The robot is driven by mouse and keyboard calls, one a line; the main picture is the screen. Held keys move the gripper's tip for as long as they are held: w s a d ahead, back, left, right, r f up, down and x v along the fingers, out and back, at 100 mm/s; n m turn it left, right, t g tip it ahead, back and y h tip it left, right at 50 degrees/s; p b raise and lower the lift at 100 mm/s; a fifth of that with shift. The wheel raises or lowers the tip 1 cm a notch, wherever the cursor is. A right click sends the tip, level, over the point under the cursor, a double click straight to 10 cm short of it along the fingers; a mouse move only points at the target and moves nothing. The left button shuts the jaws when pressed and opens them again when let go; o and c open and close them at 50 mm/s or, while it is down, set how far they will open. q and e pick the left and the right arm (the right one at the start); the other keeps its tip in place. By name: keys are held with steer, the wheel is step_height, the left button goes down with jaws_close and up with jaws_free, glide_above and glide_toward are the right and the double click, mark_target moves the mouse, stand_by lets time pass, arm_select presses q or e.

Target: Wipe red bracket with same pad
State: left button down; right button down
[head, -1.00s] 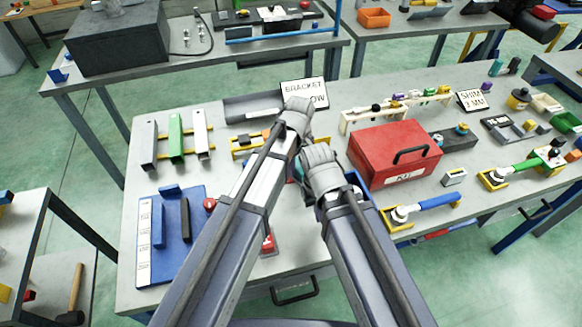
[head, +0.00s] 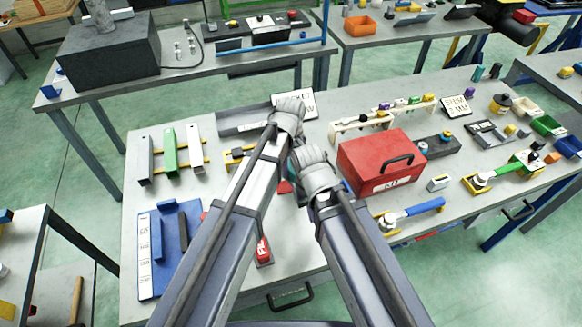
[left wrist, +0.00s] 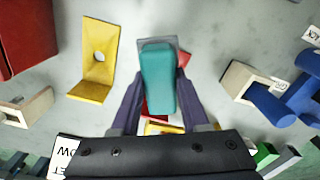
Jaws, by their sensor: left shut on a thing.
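My left gripper (left wrist: 157,72) is shut on a teal pad (left wrist: 158,82), seen from above in the left wrist view. A red piece (left wrist: 154,108), likely the red bracket, shows partly beside and below the pad; the pad and fingers hide most of it, so I cannot tell whether they touch. In the head view a bit of red (head: 284,187) shows between my arms. My left wrist hides its jaws there. My right arm reaches in beside it, and its jaws are hidden below the wrist.
A yellow bracket (left wrist: 97,65) lies left of the pad in the left wrist view. A red toolbox (head: 382,162) stands right of my arms. A blue tray (head: 170,245) and green channel (head: 168,152) are at left. A red-labelled item (head: 263,250) lies near the front edge.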

arm_select(q)
steer(key=shift+r, duration=0.5)
arm_select(e)
steer(key=shift+r, duration=0.5)
